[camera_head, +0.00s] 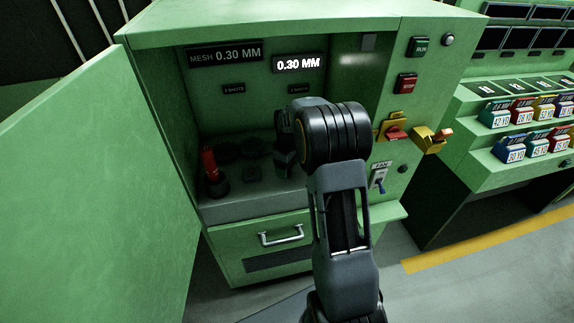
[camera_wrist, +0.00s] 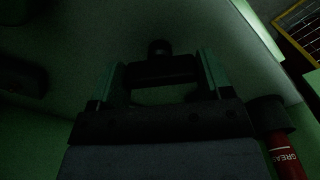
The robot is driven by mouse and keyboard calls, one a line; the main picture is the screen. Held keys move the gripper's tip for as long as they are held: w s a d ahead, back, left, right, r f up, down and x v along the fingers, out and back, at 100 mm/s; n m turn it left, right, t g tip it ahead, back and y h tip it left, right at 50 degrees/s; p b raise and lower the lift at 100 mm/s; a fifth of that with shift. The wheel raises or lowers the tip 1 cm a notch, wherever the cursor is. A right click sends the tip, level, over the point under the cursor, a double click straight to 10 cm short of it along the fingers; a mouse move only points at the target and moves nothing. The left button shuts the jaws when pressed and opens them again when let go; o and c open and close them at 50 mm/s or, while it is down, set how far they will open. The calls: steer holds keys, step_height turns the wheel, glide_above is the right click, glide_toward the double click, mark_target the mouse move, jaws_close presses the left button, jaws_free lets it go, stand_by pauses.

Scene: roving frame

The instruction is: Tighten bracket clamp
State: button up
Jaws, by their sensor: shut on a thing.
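In the wrist view, my gripper (camera_wrist: 161,70) has its two green-tinted fingers on either side of a dark bar-like part (camera_wrist: 158,68) with a round knob on its far side. The fingers are shut on this part, which may be the bracket clamp. The picture is too dark to tell its exact shape or whether it is tight. In the head view, my gripper (camera_head: 286,160) is inside the open green cabinet (camera_head: 300,29), above its dark inner deck. My arm hides most of the gripper and what it holds.
A red grease container (camera_wrist: 285,157) stands close to my gripper; a red-topped item (camera_head: 210,165) stands left in the cabinet. The open door (camera_head: 90,180) bounds the left. A drawer (camera_head: 262,247) is shut. Yellow-and-red switches (camera_head: 395,132) are right of my arm.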

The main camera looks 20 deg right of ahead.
steer(key=m, duration=0.4)
steer(key=shift+m+p, duration=0.3)
steer(key=shift+m, duration=2.3)
steer(key=o, duration=0.9)
step_height(320, 180, up, 14)
steer(key=shift+f+p, duration=0.1)
steer(key=shift+p, duration=0.45)
